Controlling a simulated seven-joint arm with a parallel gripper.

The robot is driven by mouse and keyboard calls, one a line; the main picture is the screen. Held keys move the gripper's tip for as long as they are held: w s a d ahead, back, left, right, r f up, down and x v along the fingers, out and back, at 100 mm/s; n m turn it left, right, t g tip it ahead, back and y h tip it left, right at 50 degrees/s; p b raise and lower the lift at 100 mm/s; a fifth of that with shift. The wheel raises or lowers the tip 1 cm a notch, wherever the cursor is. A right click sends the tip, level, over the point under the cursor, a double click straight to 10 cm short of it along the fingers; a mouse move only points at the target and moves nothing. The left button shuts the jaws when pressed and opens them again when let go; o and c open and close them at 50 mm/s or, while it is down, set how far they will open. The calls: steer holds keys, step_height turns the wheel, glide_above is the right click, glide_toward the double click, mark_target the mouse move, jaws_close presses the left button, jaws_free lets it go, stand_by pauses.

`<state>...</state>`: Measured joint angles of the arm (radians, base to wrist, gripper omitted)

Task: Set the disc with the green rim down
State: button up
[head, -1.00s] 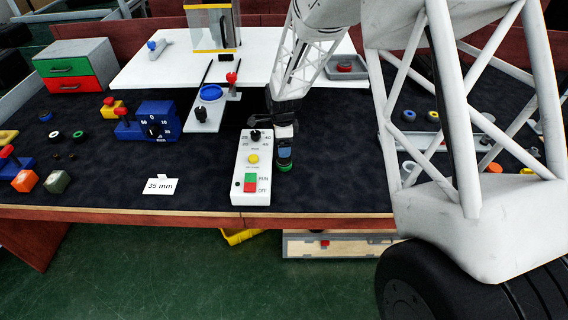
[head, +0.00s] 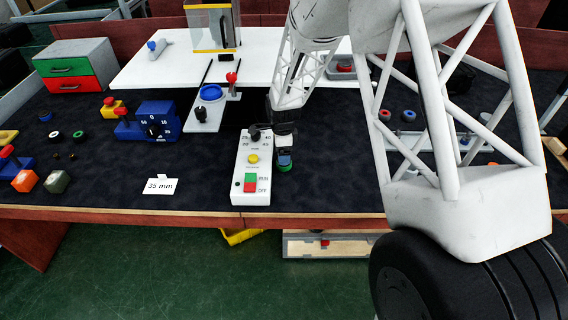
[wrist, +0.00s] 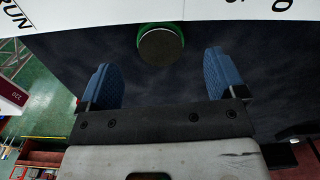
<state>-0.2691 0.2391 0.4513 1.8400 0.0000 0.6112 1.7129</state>
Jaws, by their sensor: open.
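The disc with the green rim (head: 284,168) has a dark face and shows just below my gripper (head: 284,155) in the head view, right of the white control panel. In the wrist view the disc (wrist: 160,45) appears beyond the fingertips, close to the panel's edge, with dark mat around it. My gripper (wrist: 163,82) is open, with its two blue-padded fingers wide apart and nothing between them. I cannot tell the exact height of the fingers above the mat.
The white control panel (head: 252,195) with knob and buttons stands immediately left of my gripper. A "35 mm" card (head: 160,186) lies further left. Another green-rimmed ring (head: 78,135) lies at the far left. The dark mat (head: 330,190) is clear right of the panel.

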steer(key=shift+a+f, duration=0.1)
steer(key=shift+f, duration=2)
steer(key=c, duration=1.1)
steer(key=shift+r, duration=0.2)
steer(key=shift+r, duration=0.45)
steer(key=shift+s+r, duration=0.15)
steer(key=shift+r, duration=0.5)
steer(key=shift+s+r, duration=0.15)
steer(key=shift+r, duration=0.45)
steer(key=s+d, duration=0.1)
steer(key=s, duration=0.4)
steer(key=s+d+r, duration=0.1)
steer(key=s, duration=0.4)
steer(key=s+d, duration=0.2)
steer(key=s, duration=0.3)
steer(key=shift+d+r, duration=0.1)
steer(key=shift+r, duration=0.05)
